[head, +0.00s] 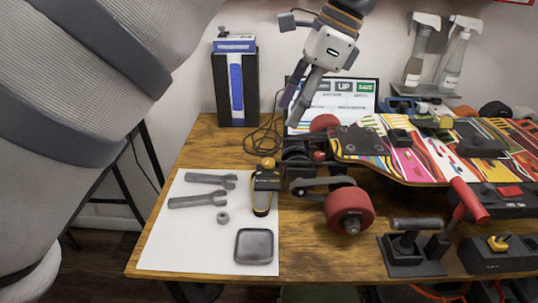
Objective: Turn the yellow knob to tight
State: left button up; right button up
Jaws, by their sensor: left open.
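A yellow knob (498,242) sits on top of a low black box (497,259) at the right front of the wooden table. Its markings are too small to read. My left gripper (290,68) is at the top middle, above the back of the table, with its fingers spread wide and nothing between them. It is well to the left of the knob and higher, touching nothing that I can make out. My right gripper is not in view.
A colourful skateboard (390,150) with red wheels fills the table's middle and right.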

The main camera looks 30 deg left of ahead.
aim_at(269, 161)
pick_arm(q)
jog(key=x, duration=0.5)
jog(key=p+x, duration=0.1)
jog(key=x, duration=0.4)
jog(key=shift+w+f, duration=0.1)
jog(key=shift+f, duration=0.4)
jog(key=shift+a+f, duration=0.15)
jog(key=shift+f, duration=0.35)
grip_shut()
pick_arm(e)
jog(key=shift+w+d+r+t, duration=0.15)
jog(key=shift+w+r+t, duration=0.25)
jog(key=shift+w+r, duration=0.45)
